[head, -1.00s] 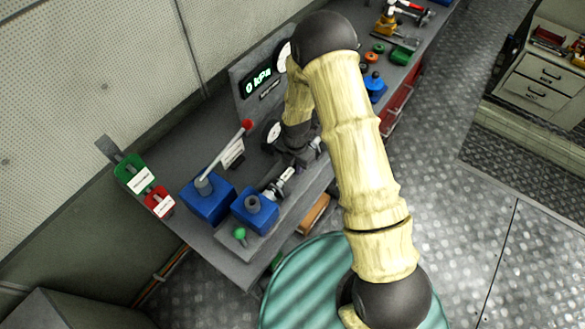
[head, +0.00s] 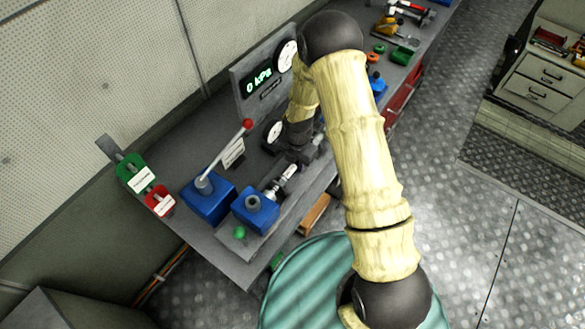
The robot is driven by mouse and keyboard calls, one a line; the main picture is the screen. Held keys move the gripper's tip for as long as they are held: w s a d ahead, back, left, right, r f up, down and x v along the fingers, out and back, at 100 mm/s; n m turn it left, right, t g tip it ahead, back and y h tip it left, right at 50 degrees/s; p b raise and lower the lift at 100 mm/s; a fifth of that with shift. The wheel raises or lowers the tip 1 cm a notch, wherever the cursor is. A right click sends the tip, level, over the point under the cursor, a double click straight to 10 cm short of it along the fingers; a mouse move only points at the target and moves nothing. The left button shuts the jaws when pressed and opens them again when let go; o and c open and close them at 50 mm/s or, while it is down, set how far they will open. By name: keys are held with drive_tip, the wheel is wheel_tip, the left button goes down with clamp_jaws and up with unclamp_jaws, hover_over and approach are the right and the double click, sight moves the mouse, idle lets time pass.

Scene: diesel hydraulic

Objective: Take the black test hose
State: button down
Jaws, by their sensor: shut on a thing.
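My gripper (head: 306,152) is at the workbench, below the pale forearm, just right of a small dial gauge. Its dark fingers are shut on a small dark piece, which I take to be the black test hose; the fingers and arm hide most of it and its outline is hard to make out. A silver fitting (head: 284,179) lies left of and below the gripper, by a blue block (head: 255,208) with a round port. I cannot tell whether the held piece touches this fitting.
A blue pump block (head: 208,200) with a red-knobbed lever stands at the left. A panel behind carries a "0 kPa" display (head: 257,80) and a gauge (head: 287,55). Green (head: 131,172) and red (head: 159,202) labelled holders sit at the left edge. Tools lie at the far end.

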drive_tip(key=shift+w+r+p, duration=0.1)
drive_tip(key=shift+r+p, duration=2.75)
drive_tip(key=shift+r, duration=1.35)
drive_tip(key=shift+s+r, duration=0.2)
drive_tip(key=shift+r, duration=0.15)
drive_tip(key=shift+w+f, duration=0.1)
drive_tip(key=shift+f, duration=0.05)
